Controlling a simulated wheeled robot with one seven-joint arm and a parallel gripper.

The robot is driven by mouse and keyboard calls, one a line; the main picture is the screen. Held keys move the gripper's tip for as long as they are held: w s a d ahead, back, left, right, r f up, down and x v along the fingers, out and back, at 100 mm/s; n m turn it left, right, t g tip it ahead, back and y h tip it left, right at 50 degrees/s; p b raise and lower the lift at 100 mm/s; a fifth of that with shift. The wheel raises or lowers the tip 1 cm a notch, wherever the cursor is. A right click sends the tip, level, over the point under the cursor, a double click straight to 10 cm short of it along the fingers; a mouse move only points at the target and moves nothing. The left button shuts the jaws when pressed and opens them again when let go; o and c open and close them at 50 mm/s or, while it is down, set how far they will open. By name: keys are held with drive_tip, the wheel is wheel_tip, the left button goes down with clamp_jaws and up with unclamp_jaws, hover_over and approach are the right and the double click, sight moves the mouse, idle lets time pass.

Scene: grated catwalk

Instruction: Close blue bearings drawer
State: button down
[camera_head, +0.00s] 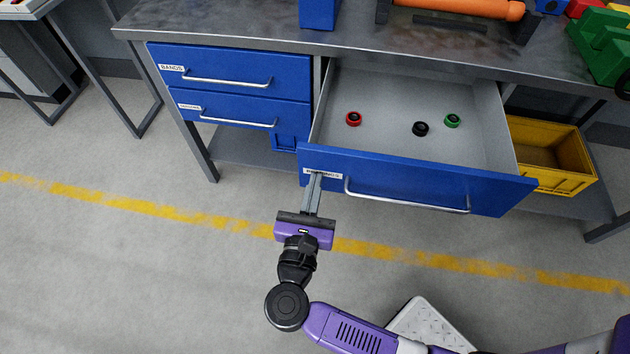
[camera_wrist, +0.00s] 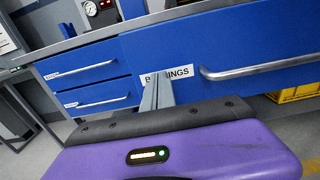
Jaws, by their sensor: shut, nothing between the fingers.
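The blue bearings drawer (camera_head: 415,185) is pulled well out of the workbench in the head view. Its front also fills the right of the wrist view (camera_wrist: 225,45), with a silver bar handle (camera_head: 408,199) and a label (camera_wrist: 167,75). Inside the grey drawer lie a red bearing (camera_head: 353,119), a black one (camera_head: 420,129) and a green one (camera_head: 452,121). My gripper (camera_head: 316,180) is shut and empty. Its fingertips are at the left end of the drawer front, over the label and left of the handle; I cannot tell whether they touch.
Two shut blue drawers (camera_head: 236,75) are at the left under the grey worktop (camera_head: 230,28). A yellow bin (camera_head: 560,179) sits on the lower shelf at the right. The floor before the bench is clear, with a yellow line (camera_head: 150,210).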

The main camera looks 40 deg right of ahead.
drive_tip(key=shift+w+d, duration=0.2)
drive_tip(key=shift+d, duration=0.05)
drive_tip(key=b, duration=0.5)
hover_over(335, 108)
drive_tip(key=shift+s+a, duration=0.2)
drive_tip(key=shift+a, duration=0.2)
drive_tip(key=shift+w+d+r, duration=0.1)
drive_tip(key=shift+w+d, duration=0.15)
drive_tip(key=shift+d, duration=0.05)
drive_tip(key=shift+d, duration=0.15)
drive_tip(key=shift+s, duration=0.1)
